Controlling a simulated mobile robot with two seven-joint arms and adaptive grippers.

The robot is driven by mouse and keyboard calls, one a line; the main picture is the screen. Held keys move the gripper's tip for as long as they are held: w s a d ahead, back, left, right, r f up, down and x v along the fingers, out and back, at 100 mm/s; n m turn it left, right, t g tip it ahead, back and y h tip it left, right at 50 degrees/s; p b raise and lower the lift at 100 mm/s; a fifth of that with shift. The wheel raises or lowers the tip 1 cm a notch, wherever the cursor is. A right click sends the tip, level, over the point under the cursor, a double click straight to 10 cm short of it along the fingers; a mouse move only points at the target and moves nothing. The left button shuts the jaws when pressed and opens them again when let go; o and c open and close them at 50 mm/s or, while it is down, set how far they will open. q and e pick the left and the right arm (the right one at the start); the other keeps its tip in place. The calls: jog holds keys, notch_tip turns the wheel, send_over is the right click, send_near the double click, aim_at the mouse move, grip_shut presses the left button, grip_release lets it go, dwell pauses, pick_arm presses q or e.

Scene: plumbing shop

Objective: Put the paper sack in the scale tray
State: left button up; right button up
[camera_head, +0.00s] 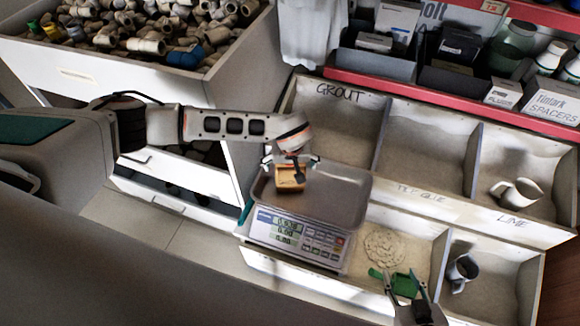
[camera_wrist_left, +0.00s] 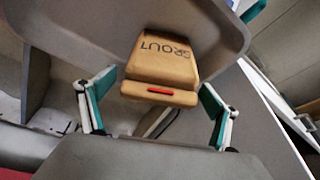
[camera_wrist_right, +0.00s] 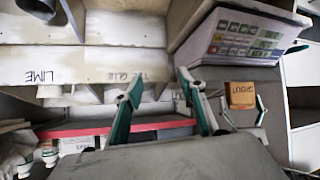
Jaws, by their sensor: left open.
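The tan paper sack (camera_head: 290,177), marked GROUT with a red strip, is in the scale tray (camera_head: 340,190), toward its left side. It also shows in the left wrist view (camera_wrist_left: 163,62) and the right wrist view (camera_wrist_right: 240,95). My left gripper (camera_head: 291,163) is open at the sack; in the left wrist view its fingers (camera_wrist_left: 158,108) stand apart on either side, with gaps to the sack. The scale (camera_head: 295,240) has a lit display below the tray. My right gripper (camera_head: 408,285) is open and empty over the lower bins, right of the scale.
Bins of powder lie right of the scale, with a white jug (camera_head: 517,192) and a grey jug (camera_head: 462,270) in them. A bright green item (camera_head: 382,276) lies by my right gripper. A red-edged shelf (camera_head: 450,93) with boxes runs behind. A crate of fittings (camera_head: 75,75) stands upper left.

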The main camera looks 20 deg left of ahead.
pick_arm(q)
jog(key=p+v, duration=0.1)
jog(key=v, duration=0.8)
jog(key=shift+w, duration=0.1)
jog(key=s+d+n+g+h, duration=0.55)
jog(key=s+d+h, duration=0.35)
jog(key=s+d, duration=1.2)
jog(key=s+d+r+n+h, duration=0.2)
jog(key=d+r+n+h, duration=0.75)
jog(key=r, duration=0.25)
jog(key=w+r+n+t+h, duration=0.3)
jog(key=w+r+n+t, duration=0.2)
jog(key=n, duration=0.5)
jog(key=w+a+f+n+t+y, duration=0.1)
jog(key=w+a+n+t+y, duration=0.2)
jog(key=w+a+n+t, duration=0.75)
jog(key=s+a+f+n+t+y, duration=0.1)
jog(key=a+f+n+t+y, duration=0.1)
jog(key=a+f+n+y, duration=0.9)
jog(key=s+a+f+n+g+y, duration=0.3)
jog(key=s+a+f+n, duration=0.9)
jog(key=f+n, duration=0.4)
jog(key=shift+s+a+f+n+g+y, duration=0.2)
jog(key=shift+a+f+n+g+y, duration=0.15)
jog(key=shift+a+n+g, duration=0.35)
